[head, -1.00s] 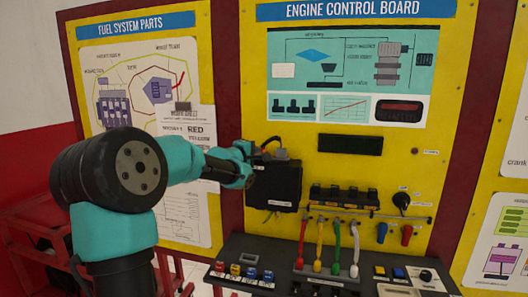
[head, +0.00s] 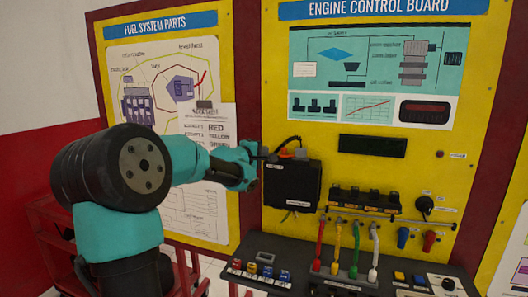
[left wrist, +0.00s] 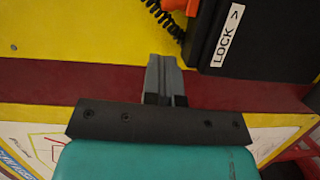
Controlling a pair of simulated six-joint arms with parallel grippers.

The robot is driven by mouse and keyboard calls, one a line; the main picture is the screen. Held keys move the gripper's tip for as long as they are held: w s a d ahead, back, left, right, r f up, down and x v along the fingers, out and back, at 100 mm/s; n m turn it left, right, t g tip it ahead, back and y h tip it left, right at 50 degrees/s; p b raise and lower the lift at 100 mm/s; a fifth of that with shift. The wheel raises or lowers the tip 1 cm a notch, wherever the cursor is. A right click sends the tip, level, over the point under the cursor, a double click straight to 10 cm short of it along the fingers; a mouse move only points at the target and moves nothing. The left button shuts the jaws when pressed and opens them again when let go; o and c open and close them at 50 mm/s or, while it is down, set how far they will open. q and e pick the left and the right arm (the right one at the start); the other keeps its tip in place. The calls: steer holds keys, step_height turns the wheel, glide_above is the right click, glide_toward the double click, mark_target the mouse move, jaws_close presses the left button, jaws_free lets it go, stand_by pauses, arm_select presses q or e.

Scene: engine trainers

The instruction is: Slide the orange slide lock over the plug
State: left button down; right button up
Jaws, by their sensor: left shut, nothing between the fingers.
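A black control box (head: 292,184) is mounted on the yellow board, with a grey plug (head: 300,153) and dark cable at its top edge. In the left wrist view, the box (left wrist: 285,55) bears a "LOCK >" label. An orange piece (left wrist: 178,5) shows beside a coiled black cable at the top edge, cut off by the frame; I cannot tell whether it is the slide lock.
Below the box, red, yellow, green and white cables (head: 337,245) hang above a dark console (head: 300,270). A row of black connectors (head: 365,197) is to the right. A red cart (head: 60,225) stands at left.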

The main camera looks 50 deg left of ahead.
arm_select(q)
steer(key=v, duration=0.9)
steer(key=shift+w+d, duration=0.1)
steer(key=shift+d, duration=0.05)
